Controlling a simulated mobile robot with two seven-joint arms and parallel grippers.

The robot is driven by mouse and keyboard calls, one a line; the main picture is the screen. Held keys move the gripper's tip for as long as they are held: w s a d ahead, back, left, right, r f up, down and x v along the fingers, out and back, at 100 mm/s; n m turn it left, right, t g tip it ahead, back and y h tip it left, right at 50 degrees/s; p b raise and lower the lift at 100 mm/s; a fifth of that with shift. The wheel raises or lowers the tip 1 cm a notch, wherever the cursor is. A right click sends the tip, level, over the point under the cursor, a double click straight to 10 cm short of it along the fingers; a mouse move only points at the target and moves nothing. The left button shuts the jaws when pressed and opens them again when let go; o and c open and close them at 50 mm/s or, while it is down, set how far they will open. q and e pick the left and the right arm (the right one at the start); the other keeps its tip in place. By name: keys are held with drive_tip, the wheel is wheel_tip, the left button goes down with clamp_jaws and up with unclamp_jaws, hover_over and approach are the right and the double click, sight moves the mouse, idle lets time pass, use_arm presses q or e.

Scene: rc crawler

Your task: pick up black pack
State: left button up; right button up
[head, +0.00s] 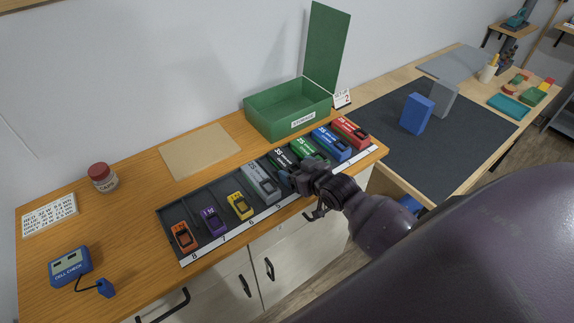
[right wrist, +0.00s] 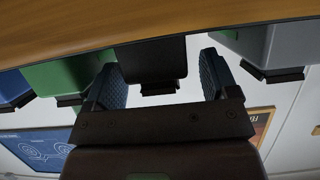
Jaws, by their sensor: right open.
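The black pack (head: 283,158) stands in the dark slotted tray (head: 178,213), between the grey pack (head: 262,183) and the green pack (head: 308,150). My right gripper (head: 287,182) is at the tray's front edge by the black pack and hides part of it. In the right wrist view the black pack (right wrist: 152,62) sits between the two open blue-padded fingers (right wrist: 160,80), with a gap visible on its right. I cannot tell whether the left finger touches it. My left gripper is not in view.
The blue pack (head: 332,143) and red pack (head: 351,132) stand right of the green one. Yellow (head: 240,206), purple (head: 213,221) and orange (head: 184,237) packs stand to the left. An open green storage box (head: 272,128) is behind the tray.

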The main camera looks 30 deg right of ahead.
drive_tip(key=shift+x, duration=0.8)
drive_tip(key=c, duration=1.2)
